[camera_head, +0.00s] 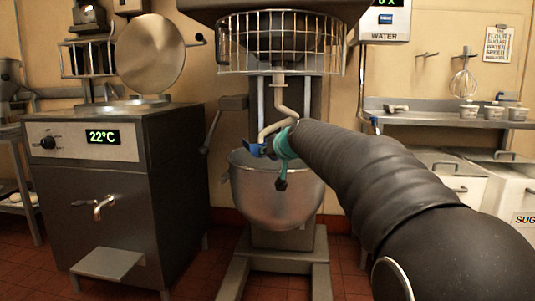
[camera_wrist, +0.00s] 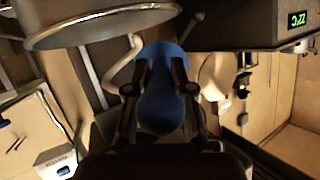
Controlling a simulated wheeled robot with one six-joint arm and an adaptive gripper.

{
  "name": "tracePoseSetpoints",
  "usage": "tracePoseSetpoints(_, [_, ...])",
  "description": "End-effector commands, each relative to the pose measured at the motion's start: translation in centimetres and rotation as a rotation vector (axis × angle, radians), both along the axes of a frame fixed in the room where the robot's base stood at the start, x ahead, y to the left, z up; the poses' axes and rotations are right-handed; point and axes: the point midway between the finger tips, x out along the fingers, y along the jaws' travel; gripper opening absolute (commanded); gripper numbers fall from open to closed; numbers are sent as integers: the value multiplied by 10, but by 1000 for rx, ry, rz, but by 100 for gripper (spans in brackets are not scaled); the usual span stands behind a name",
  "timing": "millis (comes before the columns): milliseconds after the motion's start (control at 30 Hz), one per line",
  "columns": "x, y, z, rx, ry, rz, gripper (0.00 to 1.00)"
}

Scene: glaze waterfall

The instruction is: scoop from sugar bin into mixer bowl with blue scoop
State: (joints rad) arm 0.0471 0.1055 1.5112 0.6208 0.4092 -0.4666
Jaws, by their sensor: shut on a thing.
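My gripper (camera_head: 272,152) is at the mixer, above the mixer bowl (camera_head: 275,198) and close to the curved mixing hook. It is shut on the blue scoop (camera_head: 255,149), which shows as a small blue patch in the head view. In the wrist view the blue scoop (camera_wrist: 162,112) lies between both fingers of the gripper (camera_wrist: 160,82). Whether the scoop holds sugar, and what is in the bowl, I cannot tell. The sugar bin (camera_head: 514,190), a white bin labelled "SUG", is at the right edge, partly cut off.
The mixer's wire guard (camera_head: 282,48) is above the bowl and the curved hook (camera_head: 287,112) hangs under it. A steel machine reading 22°C (camera_head: 100,185) stands left. Another lidded bin (camera_head: 445,172) is beside the sugar bin. A shelf (camera_head: 440,118) with small tubs is above.

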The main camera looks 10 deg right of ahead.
Motion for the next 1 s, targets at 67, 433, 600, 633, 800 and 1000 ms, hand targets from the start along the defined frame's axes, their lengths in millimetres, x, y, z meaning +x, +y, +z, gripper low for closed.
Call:
tracePoseSetpoints(67, [8, -2, -1, -1, 1, 1, 0])
tracePoseSetpoints(433, [44, -14, -5, 0, 0, 1, 0])
tracePoseSetpoints(600, [60, -18, -7, 0, 0, 1, 0])
tracePoseSetpoints(633, [63, -19, -8, 0, 0, 1, 0])
tracePoseSetpoints(800, [69, -25, -14, 110, 13, -1, 0])
tracePoseSetpoints(1000, [69, -29, -13, 345, 45, 0, 0])
